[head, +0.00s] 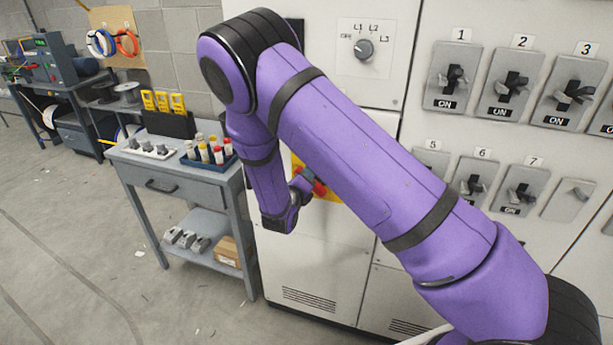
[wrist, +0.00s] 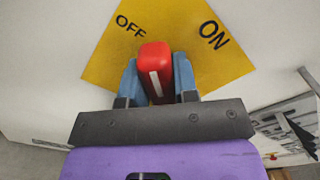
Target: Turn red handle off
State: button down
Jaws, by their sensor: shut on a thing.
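The red handle (wrist: 154,62) has a white stripe and sits on a yellow plate (wrist: 225,68) marked OFF and ON. In the wrist view OFF is at the upper left and ON at the upper right, with the handle's outer end between them. My gripper (wrist: 157,80) is shut on the handle, one blue-grey finger on each side. In the head view my purple arm hides most of the yellow plate (head: 330,193). Only a bit of the red handle (head: 319,188) shows beside my gripper (head: 303,187).
Pale cabinets carry a rotary selector (head: 364,48) above my arm and rows of grey lever switches (head: 453,78) at the right. A grey workbench (head: 185,172) with bottles and yellow meters stands left of my gripper. The floor at the left front is open.

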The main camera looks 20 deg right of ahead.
jog(key=n, duration=0.2)
jog(key=f+n, duration=0.1)
jog(key=shift+w+a+n, duration=0.15)
jog(key=shift+a+n, duration=0.2)
jog(key=shift+n, duration=0.05)
jog(key=shift+w+f+n, duration=0.1)
jog(key=shift+f+n, duration=0.2)
jog(key=shift+n, duration=0.65)
jog(key=shift+f+n, duration=0.3)
jog(key=shift+n, duration=0.65)
jog(key=shift+f, duration=0.1)
jog(key=c, duration=0.9)
grip_release()
jog(key=v, duration=1.1)
jog(key=shift+d, duration=0.1)
